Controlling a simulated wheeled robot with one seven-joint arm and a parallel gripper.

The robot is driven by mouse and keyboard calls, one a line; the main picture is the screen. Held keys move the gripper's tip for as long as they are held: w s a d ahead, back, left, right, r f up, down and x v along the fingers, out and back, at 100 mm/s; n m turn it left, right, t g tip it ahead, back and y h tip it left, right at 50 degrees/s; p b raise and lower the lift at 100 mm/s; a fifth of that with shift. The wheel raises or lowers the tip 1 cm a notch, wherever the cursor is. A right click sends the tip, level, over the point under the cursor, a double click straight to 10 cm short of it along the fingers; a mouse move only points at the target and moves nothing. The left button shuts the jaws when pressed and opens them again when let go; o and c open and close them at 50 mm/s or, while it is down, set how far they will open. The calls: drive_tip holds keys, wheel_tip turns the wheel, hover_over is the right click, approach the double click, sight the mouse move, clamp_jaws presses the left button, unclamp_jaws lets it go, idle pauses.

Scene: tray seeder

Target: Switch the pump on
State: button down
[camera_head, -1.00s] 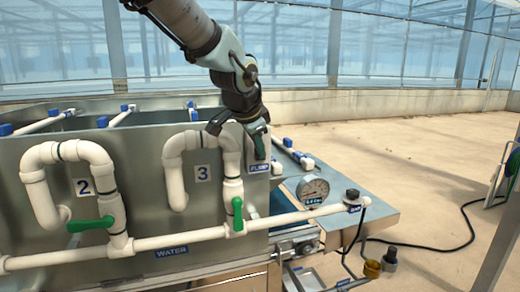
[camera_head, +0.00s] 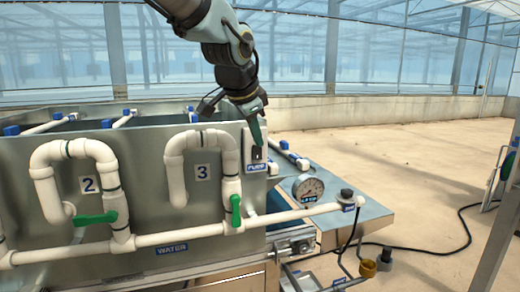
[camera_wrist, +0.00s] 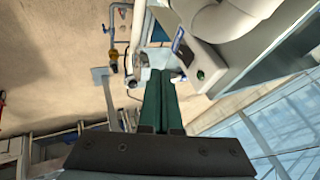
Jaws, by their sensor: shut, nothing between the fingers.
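The pump switch box (camera_head: 252,158) is a small pale panel with a blue "PUMP" label (camera_head: 256,168), at the right end of the grey tank front. A dark switch (camera_head: 257,153) shows on it, just below my fingertips. My gripper (camera_head: 260,142) is shut and empty, with green fingers pointing down in front of the top of the box. I cannot tell whether the tips touch it. In the wrist view my fingers (camera_wrist: 160,74) are together, and the pale box (camera_wrist: 205,64) with a small green spot lies to their right. The switch's position is unclear.
White pipes run along the tank front, with green-handled valves (camera_head: 235,211) and (camera_head: 96,218). A pressure gauge (camera_head: 308,189) and a black-topped fitting (camera_head: 346,196) stand to the right on the pipe. Open floor (camera_head: 420,160) lies beyond the bench.

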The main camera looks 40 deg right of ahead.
drive_tip(key=v, duration=0.4)
drive_tip(key=shift+s+a+r+b, duration=0.1)
drive_tip(key=shift+r+b, duration=0.15)
drive_tip(key=shift+b, duration=0.15)
drive_tip(key=shift+s+f+b, duration=0.2)
drive_tip(key=shift+f+b, duration=0.55)
drive_tip(key=shift+b, duration=0.45)
drive_tip(key=shift+f, duration=0.1)
